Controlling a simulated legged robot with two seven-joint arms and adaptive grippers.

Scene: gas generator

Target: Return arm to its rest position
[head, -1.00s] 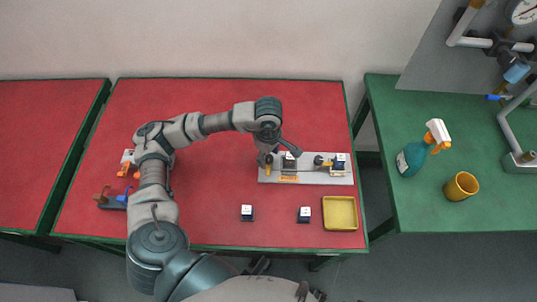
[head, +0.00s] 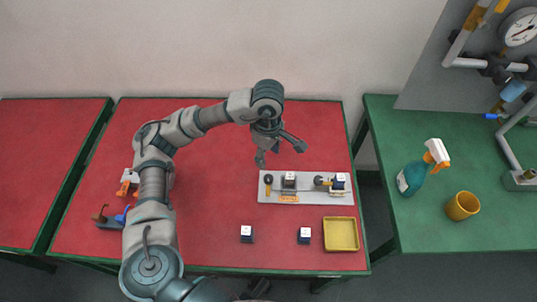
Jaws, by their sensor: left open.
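My left arm reaches in from the lower left over the red table (head: 210,235). My left gripper (head: 280,155) is open and empty, with its fingers spread. It hangs above the back edge of a grey plate (head: 307,196) and looks clear of it. The plate carries a small dark block with a white top (head: 290,179), a yellow-and-black knob (head: 268,183) and a brass valve-like fitting (head: 319,181). Another white-topped block (head: 340,180) stands at the plate's right end. My right gripper is not in view.
Two white-topped dark blocks (head: 247,233) (head: 304,235) and a yellow tray (head: 340,234) lie at the front. Orange and blue tools (head: 112,217) lie left, near my arm. A green table at right holds a spray bottle (head: 422,167), a yellow cup (head: 462,206) and gauge piping (head: 505,70).

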